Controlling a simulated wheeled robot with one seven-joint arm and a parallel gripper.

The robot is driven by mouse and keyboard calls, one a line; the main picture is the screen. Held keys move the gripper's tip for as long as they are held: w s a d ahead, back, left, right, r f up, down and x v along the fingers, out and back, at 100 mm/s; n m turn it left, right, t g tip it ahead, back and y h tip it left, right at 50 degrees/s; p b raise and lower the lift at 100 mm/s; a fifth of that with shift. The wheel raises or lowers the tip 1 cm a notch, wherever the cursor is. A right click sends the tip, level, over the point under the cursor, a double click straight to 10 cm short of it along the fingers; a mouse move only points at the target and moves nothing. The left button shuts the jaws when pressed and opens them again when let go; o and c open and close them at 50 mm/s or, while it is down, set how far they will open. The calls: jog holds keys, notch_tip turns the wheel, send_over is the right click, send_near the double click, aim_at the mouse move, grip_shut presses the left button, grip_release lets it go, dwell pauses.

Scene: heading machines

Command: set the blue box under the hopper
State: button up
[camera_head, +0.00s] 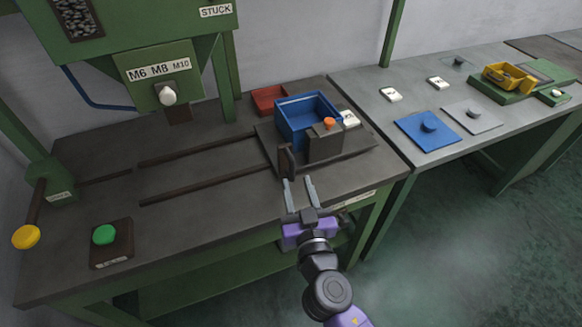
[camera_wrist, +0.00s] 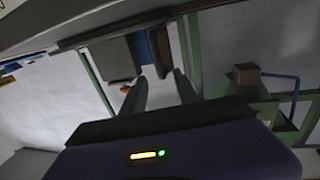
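The blue box (camera_head: 305,108) is an open-topped bin on a dark sliding plate (camera_head: 358,160) at the right end of the bench. A dark block with an orange knob (camera_head: 329,123) stands at its front. The green hopper (camera_head: 150,75), labelled M6 M8 M10, hangs over the bench to the left, with no box below its spout. My gripper (camera_head: 299,182) is open and empty, just in front of a dark upright handle (camera_head: 287,162) on the plate. In the wrist view, part of the blue box (camera_wrist: 144,48) shows beyond my two separated fingers (camera_wrist: 160,90).
Two dark rail slots (camera_head: 200,165) run along the bench from under the hopper to the plate. A red tray (camera_head: 268,98) sits behind the box. A green button (camera_head: 104,235) and a yellow knob (camera_head: 26,237) are at left. A grey table (camera_head: 380,115) adjoins at right.

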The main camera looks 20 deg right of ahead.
aim_at(293, 167)
jog(key=shift+w+d+p, duration=0.25)
jog(key=shift+w+p, duration=0.05)
jog(key=shift+w, duration=0.85)
jog(key=shift+w+d+p, duration=0.25)
jog(key=shift+w+p, duration=0.1)
jog(key=shift+w, duration=0.85)
jog(key=shift+w+d+p, duration=0.25)
jog(key=shift+w+p, duration=0.05)
jog(key=shift+w, duration=0.85)
grip_shut()
jog(key=shift+r, duration=0.2)
